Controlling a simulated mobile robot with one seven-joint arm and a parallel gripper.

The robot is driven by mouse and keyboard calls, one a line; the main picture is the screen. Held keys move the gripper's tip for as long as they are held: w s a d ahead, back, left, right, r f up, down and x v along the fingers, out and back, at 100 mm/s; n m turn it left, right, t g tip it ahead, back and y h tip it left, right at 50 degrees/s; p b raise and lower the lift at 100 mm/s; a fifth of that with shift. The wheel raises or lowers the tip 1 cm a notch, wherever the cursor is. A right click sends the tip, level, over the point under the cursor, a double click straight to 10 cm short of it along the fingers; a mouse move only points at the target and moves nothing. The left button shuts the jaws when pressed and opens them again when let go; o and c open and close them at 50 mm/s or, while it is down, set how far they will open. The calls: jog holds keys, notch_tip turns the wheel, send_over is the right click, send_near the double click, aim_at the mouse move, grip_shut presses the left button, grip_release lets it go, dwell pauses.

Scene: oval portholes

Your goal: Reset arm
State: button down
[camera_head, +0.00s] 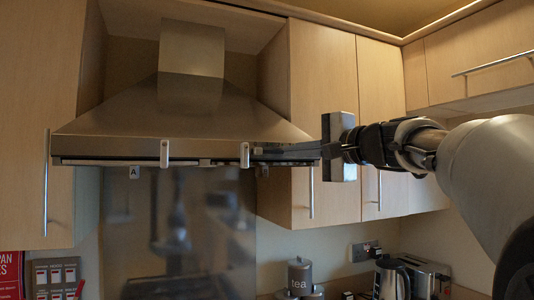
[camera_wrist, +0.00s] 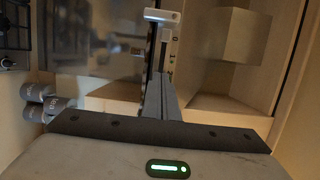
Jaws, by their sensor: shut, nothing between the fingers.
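My arm comes in from the right in the head view. My gripper (camera_head: 256,151) points left, its shut, thin fingers lying level with the front edge of the steel cooker hood (camera_head: 190,118). The fingertips appear close to the right silver bracket (camera_head: 245,154) on that edge; I cannot tell whether they touch it. A second bracket (camera_head: 164,153) is further left. In the wrist view my fingers (camera_wrist: 160,82) are together and empty, and a silver bracket (camera_wrist: 163,16) shows beyond their tips.
Wooden cabinets (camera_head: 320,70) flank the hood, with long bar handles (camera_head: 311,192). A tea canister (camera_head: 300,272), a kettle (camera_head: 391,278) and a toaster (camera_head: 425,275) stand on the counter below right. Dark hob parts (camera_wrist: 8,40) show at the left of the wrist view.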

jog(key=a+b+v, duration=0.1)
jog(key=v, duration=0.8)
jog(key=s+a+f+n+g+h+p, duration=0.2)
jog(key=s+a+f+g, duration=0.15)
jog(key=f, duration=0.55)
jog(key=s+a+f+n+g+h+p, duration=0.1)
jog(key=s+a+f+n+g+p, duration=0.2)
jog(key=f, duration=0.5)
jog(key=s+d+f+n+g+h+p, duration=0.3)
jog(key=s+f+n+h, duration=0.3)
jog(key=s+f, duration=1.1)
jog(key=shift+s+d+f+n+h, duration=0.2)
jog(key=shift+d+f+n+h, duration=0.1)
jog(key=shift+d+f, duration=0.4)
jog(key=shift+a, duration=0.1)
dwell(0.5)
